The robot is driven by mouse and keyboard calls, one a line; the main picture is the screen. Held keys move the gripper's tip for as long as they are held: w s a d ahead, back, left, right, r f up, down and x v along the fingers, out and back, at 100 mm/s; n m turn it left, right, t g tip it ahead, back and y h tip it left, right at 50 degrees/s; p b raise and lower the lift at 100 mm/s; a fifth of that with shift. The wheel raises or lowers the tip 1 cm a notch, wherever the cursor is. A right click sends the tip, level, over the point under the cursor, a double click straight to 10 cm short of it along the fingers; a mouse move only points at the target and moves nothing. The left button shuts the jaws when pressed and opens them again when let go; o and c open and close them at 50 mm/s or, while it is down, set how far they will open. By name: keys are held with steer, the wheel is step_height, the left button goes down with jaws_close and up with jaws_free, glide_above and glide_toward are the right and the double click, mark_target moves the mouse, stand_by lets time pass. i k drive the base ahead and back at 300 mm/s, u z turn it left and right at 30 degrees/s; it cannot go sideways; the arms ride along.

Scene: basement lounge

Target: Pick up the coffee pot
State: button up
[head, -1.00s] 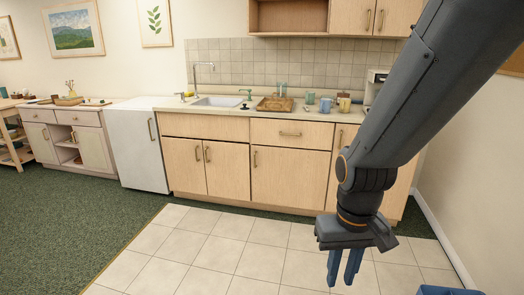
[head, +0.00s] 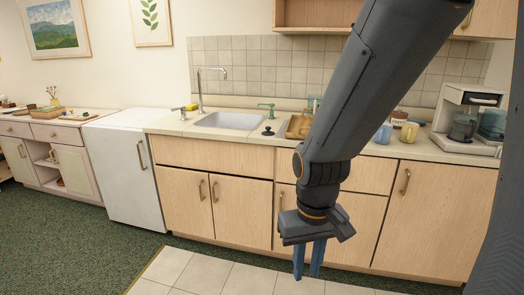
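The coffee pot (head: 463,127) is a dark glass carafe. It sits inside the white coffee maker (head: 451,98) at the right end of the counter. My gripper (head: 308,262) hangs pointing down in front of the lower cabinets, well below and to the left of the coffee pot. Its two blue fingers are slightly apart with a narrow gap between them, and nothing shows between them.
The counter (head: 170,126) holds a sink (head: 229,121), a wooden tray (head: 297,126) partly behind my arm, a blue mug (head: 384,134) and a yellow mug (head: 409,132). A white fridge (head: 118,168) stands left. Tiled floor (head: 220,277) lies clear in front.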

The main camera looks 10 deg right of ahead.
mark_target(464, 126)
steer(key=z, duration=0.45)
steer(key=i, duration=1.15)
steer(key=z, duration=1.6)
steer(key=i, duration=0.7)
steer(key=z, duration=0.6)
